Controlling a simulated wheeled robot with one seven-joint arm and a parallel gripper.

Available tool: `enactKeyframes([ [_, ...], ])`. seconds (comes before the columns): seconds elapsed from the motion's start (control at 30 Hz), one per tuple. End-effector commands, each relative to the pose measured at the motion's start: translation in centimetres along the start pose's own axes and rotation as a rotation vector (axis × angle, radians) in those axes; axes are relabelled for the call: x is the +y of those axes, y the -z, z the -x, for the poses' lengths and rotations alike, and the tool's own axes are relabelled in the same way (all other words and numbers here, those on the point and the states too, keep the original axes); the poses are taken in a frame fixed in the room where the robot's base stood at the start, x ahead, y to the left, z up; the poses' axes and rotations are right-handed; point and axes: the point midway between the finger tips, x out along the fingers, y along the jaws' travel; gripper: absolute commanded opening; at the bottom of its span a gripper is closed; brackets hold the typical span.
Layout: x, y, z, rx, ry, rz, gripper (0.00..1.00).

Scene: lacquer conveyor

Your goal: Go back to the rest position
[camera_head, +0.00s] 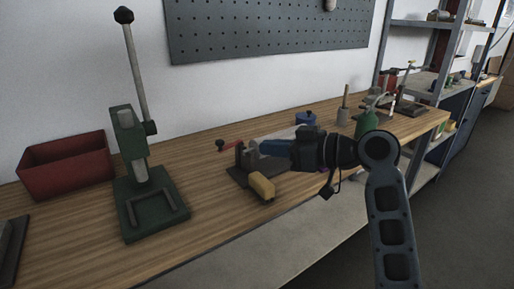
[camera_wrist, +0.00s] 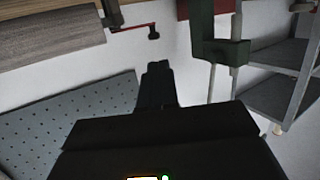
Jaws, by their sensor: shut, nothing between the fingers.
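My gripper (camera_wrist: 158,68) is shut and empty in the wrist view, its dark fingers together with nothing between them. The crank (camera_wrist: 134,28) also shows beyond the fingers in the wrist view. My arm hides part of the bench and the conveyor.
A green lever press (camera_head: 150,200) stands on the bench at left, beside a red bin (camera_head: 66,165). A green bottle (camera_head: 366,122) stands behind my arm. Metal shelving (camera_head: 425,85) is at right. The floor at right is clear.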

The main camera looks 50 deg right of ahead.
Motion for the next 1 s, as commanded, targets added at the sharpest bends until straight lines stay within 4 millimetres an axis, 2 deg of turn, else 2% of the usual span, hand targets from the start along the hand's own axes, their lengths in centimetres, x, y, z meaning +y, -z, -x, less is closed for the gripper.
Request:
enactKeyframes([
  [0.2, -0.2, 0.0, 2.0, 0.000, 0.000, -0.001, 0.00],
  [0.57, -0.5, -0.5, 2.0, -0.004, -0.005, -0.014, 0.00],
  [0.67, -1.5, -2.2, 1.6, -0.011, -0.028, -0.057, 0.00],
  [0.83, -4.7, -7.3, 0.9, -0.041, -0.114, -0.171, 0.00],
  [1.0, -8.4, -12.4, 1.8, -0.075, -0.208, -0.252, 0.00],
])
